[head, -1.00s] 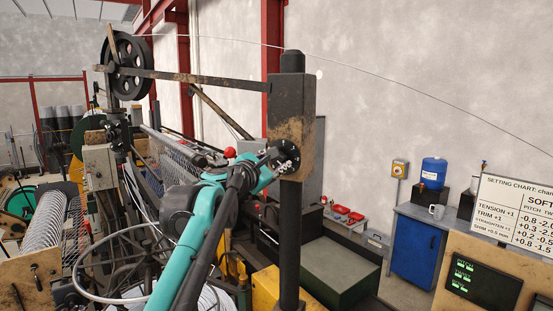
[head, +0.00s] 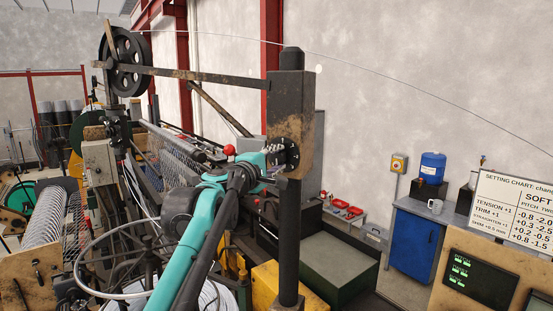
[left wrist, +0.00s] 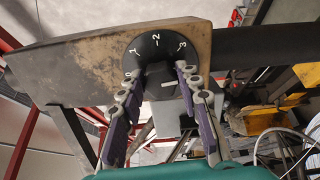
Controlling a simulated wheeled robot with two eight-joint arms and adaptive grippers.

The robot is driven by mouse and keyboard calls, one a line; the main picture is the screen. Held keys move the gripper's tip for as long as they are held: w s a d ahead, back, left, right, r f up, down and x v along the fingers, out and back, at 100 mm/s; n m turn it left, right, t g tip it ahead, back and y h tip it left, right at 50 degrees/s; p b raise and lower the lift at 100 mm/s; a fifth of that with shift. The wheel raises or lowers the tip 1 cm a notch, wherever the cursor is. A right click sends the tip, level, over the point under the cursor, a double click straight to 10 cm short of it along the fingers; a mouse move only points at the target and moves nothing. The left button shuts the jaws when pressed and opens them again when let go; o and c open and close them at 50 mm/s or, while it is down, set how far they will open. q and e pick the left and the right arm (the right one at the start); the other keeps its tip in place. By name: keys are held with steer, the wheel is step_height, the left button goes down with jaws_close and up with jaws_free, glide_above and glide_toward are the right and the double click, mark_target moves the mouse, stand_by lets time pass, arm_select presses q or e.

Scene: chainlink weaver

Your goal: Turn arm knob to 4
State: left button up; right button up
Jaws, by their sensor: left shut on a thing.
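The arm knob (left wrist: 160,76) sits at the centre of a black dial (left wrist: 157,44) on the worn, dark end block of the arm (head: 291,100). In the left wrist view, white numerals 0, 1, 2 and 3 show around the dial's rim; a 4 cannot be made out. My left gripper (left wrist: 158,84) has one finger on each side of the knob and is shut on it. In the head view my left gripper (head: 274,159) reaches the dial's face from the left. The knob's pointer cannot be read clearly. My right gripper is not in view.
A black post (head: 289,240) stands below the block. A wire runs from the pulley wheel (head: 128,67) over the arm to the right. A setting chart (head: 518,208) and a green-lit display (head: 481,281) are at the right. A blue cabinet (head: 416,244) stands behind.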

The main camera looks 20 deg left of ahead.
arm_select(q)
steer(key=shift+m, duration=0.5)
steer(key=o, duration=1.1)
steer(key=shift+o, duration=0.2)
steer(key=shift+s, duration=0.1)
steer(key=s+a, duration=0.2)
steer(key=s, duration=0.9)
steer(key=shift+s, duration=0.3)
steer(key=shift+a, duration=0.1)
steer(key=shift+f, duration=0.1)
